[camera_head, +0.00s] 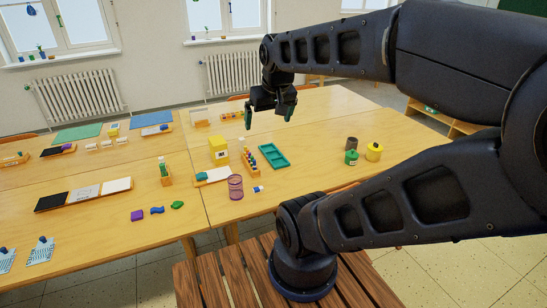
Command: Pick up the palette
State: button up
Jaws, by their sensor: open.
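The green object with shallow compartments (273,155), which looks like the palette, lies flat on the wooden table right of the centre seam. My gripper (268,118) hangs above the table, farther back than the palette and apart from it. Its two fingers point down and are spread, with nothing between them.
A rack of small bottles (250,162) and a yellow box (219,151) stand left of the palette. A pink jar (236,187) is in front. Green (351,157), yellow (374,151) and dark (351,143) pots stand to the right. Bare table lies behind the palette.

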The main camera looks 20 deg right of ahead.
jog(key=w+d+g, duration=0.1)
jog(key=w+d, duration=0.2)
jog(key=w, duration=1.1)
jog(key=g, duration=0.4)
send_over(274, 156)
notch_tip(274, 156, down, 35)
jog(key=shift+w+f, duration=0.2)
jog(key=shift+f, duration=4.95)
jog(key=c, duration=0.9)
